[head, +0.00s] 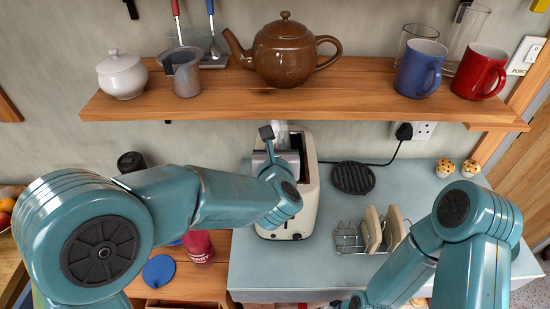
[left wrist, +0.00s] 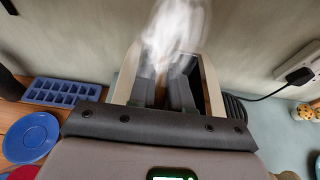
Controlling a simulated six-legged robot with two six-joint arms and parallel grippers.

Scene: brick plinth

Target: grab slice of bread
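The cream toaster (head: 309,198) stands on the counter below the shelf. My left gripper (head: 282,146) is at the toaster's top, its fingers partly hidden by my arm. In the left wrist view, my left gripper's (left wrist: 162,92) two grey fingers reach into a slot of the toaster (left wrist: 212,88), with a narrow brownish strip between them. Whether they press on it is unclear; pale steam blurs the tips. Two tan bread slices (head: 373,229) (head: 394,226) stand in the wire rack (head: 349,240). Only a dark end piece of my right gripper shows at the bottom edge.
A shelf (head: 215,105) with a brown teapot (head: 284,55), mugs and pots hangs close above. A black round trivet (head: 353,177) lies right of the toaster. A blue saucer (left wrist: 30,137) and ice tray (left wrist: 62,92) are at left. The grey counter (head: 262,267) is clear in front.

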